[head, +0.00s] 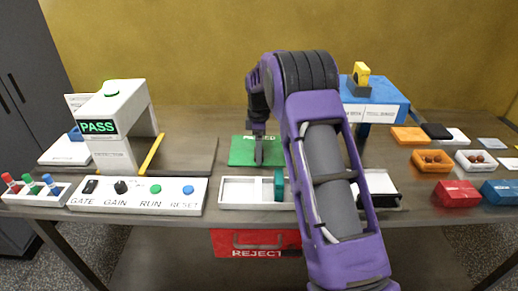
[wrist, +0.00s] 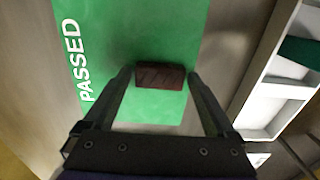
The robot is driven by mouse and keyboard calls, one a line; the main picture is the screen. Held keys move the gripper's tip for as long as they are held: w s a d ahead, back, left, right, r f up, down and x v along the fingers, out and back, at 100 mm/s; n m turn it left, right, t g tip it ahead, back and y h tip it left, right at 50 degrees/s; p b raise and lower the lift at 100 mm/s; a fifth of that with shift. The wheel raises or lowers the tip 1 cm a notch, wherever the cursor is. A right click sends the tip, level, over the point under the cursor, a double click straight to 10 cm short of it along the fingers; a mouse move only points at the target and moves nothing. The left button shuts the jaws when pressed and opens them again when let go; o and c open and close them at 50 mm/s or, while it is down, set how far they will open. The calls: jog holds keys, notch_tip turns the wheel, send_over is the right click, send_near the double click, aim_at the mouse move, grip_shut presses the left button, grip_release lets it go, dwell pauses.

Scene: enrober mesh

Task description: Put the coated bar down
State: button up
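The coated bar (wrist: 160,76) is a small dark brown block with faint ridges on top, seen in the wrist view. It sits between the two fingertips of my gripper (wrist: 161,74), whose inner sides appear to touch its ends. Behind it is the green mat (wrist: 176,30) marked PASSED; I cannot tell whether the bar touches the mat. In the head view my gripper (head: 259,160) points down over the green mat (head: 240,152), and the bar cannot be made out there.
A white divided tray (head: 240,191) with a dark green piece (head: 279,186) stands in front of the mat. A PASS gate (head: 112,125) is to the left, above a button panel (head: 137,204). A red REJECT bin (head: 256,242) sits below; several small coloured boxes are at right.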

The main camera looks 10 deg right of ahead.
jog(key=shift+o, duration=0.3)
jog(key=shift+r, duration=0.65)
notch_tip(320, 180, up, 11)
jog(key=p, duration=0.1)
